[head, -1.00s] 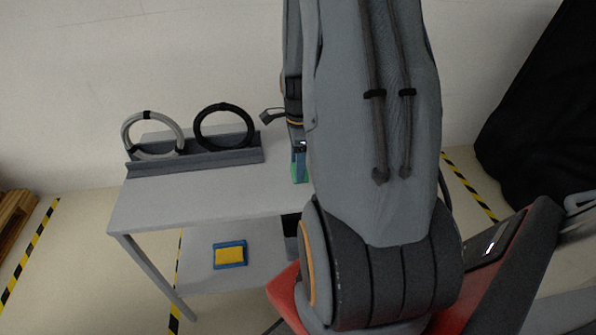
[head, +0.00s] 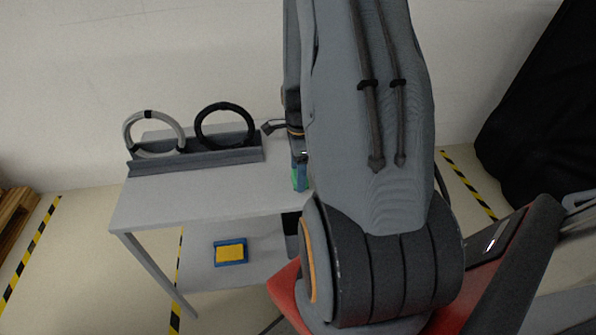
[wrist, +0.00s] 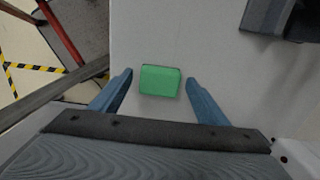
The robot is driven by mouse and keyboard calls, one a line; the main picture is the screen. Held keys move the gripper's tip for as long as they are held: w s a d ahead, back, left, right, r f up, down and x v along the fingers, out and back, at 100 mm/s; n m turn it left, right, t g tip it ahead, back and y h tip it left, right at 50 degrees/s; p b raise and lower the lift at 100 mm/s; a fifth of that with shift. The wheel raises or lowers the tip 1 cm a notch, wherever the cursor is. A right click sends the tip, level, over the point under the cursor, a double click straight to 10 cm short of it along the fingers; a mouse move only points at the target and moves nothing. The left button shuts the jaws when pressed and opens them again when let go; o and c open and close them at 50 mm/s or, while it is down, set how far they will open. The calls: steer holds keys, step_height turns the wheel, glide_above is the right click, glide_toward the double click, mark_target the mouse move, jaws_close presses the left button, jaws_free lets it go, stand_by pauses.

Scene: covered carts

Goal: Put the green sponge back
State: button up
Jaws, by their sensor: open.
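The green sponge (wrist: 160,80) lies flat on the grey cart top (wrist: 140,30). In the head view only a small part of the sponge (head: 295,180) shows, behind a blue finger near the right of the cart top. My gripper (wrist: 160,77) is open, with one blue finger on each side of the sponge in the wrist view. There are visible gaps between the fingers and the sponge. I cannot tell how far the fingertips are above the cart top. My arm hides the right part of the cart in the head view.
A dark rack (head: 195,161) with a grey ring (head: 128,124) and a black ring (head: 199,124) stands at the back of the cart top. A blue tray (head: 230,263) holding a yellow block (head: 230,252) sits on the lower shelf. The front left top is clear.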

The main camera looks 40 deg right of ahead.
step_height(320, 180, up, 12)
steer(key=b, duration=0.3)
steer(key=s+a+r+n, duration=0.1)
steer(key=a+n, duration=1.1)
steer(key=s+a+r+n+t, duration=0.1)
steer(key=s+a+n, duration=0.1)
steer(key=a+n, duration=1)
steer(key=shift+r, duration=0.15)
steer(key=shift+w+d, duration=0.1)
steer(key=shift+f+b, duration=0.95)
steer(key=shift+f, duration=0.1)
